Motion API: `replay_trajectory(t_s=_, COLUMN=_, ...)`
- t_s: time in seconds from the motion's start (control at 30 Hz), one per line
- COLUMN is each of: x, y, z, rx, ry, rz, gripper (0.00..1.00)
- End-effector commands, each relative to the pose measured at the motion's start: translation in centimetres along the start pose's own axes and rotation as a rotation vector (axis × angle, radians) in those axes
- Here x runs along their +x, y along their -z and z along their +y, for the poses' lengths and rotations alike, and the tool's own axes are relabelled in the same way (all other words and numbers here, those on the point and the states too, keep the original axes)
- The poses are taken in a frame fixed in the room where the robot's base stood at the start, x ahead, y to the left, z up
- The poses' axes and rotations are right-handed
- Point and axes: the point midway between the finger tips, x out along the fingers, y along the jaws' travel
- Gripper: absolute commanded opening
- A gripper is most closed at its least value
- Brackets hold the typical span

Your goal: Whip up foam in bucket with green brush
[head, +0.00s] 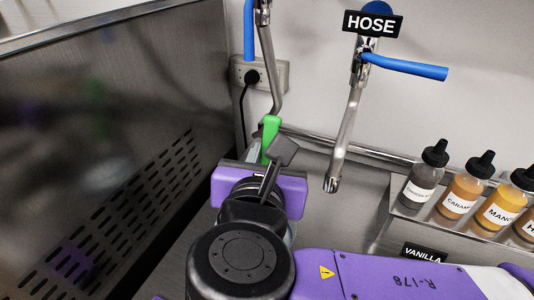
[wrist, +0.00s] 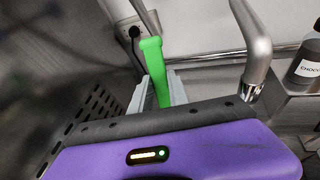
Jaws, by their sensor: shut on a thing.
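The green brush shows only its handle (head: 269,136), which stands up past my gripper in the head view. In the wrist view the green handle (wrist: 154,70) stands between the two grey fingers of my gripper (wrist: 157,92), which is shut on it. The brush's lower end is hidden behind my purple gripper body. The bucket and any foam are not visible in either view; my arm and gripper cover the area below the handle.
A perforated steel machine side (head: 120,150) stands close on the left. A hose tap (head: 345,130) with a blue lever (head: 405,66) hangs just right of my gripper. Several sauce bottles (head: 465,190) stand on a steel shelf at right. A socket (head: 262,76) is on the wall.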

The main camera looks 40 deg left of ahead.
Motion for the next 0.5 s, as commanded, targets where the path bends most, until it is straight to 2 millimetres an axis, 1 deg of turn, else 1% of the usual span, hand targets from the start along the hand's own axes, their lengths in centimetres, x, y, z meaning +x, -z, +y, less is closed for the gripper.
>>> replay_trajectory(t_s=0.17, x=-0.4, y=-1.2, z=0.1, rx=0.0, ry=0.0, rz=-0.001, gripper=0.0)
replay_trajectory(t_s=0.5, x=-1.3, y=-4.2, z=0.4, rx=-0.001, ry=0.0, rz=-0.001, gripper=0.0)
